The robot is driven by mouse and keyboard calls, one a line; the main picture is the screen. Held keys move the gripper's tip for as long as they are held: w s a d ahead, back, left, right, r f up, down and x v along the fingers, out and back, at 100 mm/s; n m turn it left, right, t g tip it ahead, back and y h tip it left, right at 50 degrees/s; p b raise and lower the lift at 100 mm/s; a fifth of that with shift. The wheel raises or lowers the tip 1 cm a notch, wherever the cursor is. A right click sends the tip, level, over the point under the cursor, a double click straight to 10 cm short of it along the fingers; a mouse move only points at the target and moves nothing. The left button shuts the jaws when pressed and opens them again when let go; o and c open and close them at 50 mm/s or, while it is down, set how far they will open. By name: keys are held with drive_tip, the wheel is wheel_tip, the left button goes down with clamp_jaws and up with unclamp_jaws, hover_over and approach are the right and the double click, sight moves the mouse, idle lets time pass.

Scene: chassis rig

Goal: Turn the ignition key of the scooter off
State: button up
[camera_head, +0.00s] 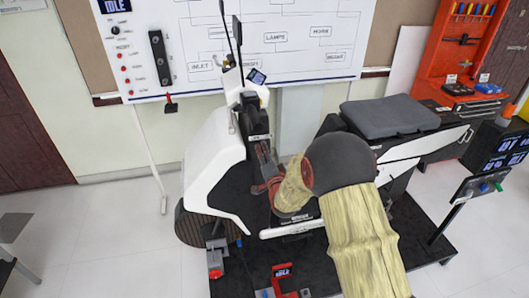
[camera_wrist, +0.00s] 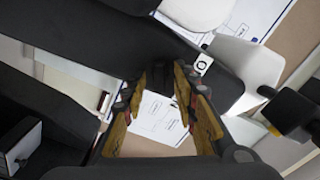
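The scooter (camera_head: 212,165) stands on a dark platform, with a white front shield, a dark steering column (camera_head: 253,118) and a grey seat (camera_head: 390,115). My gripper (camera_head: 266,168) reaches in from the right between seat and shield, close to the column. In the wrist view my gripper (camera_wrist: 162,88) has its two yellow-brown fingers apart, with the white board showing between them. A small white plate with a black ring (camera_wrist: 202,64) lies on a dark scooter part just right of the fingertips; I cannot tell whether it is the ignition. I cannot make out the key in either view.
A whiteboard (camera_head: 290,45) with a wiring chart hangs behind the scooter. A red tool rack (camera_head: 455,60) stands at the back right, and a stand with a screen (camera_head: 480,186) at the right. The floor (camera_head: 110,230) at the left is mostly clear.

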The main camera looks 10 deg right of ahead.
drive_tip(key=shift+c, duration=1.2)
clamp_jaws()
drive_tip(key=n+b, duration=0.9)
drive_tip(key=n, duration=0.2)
drive_tip(key=shift+a+n, duration=0.15)
drive_tip(key=shift+n, duration=0.25)
drive_tip(key=shift+r, duration=0.1)
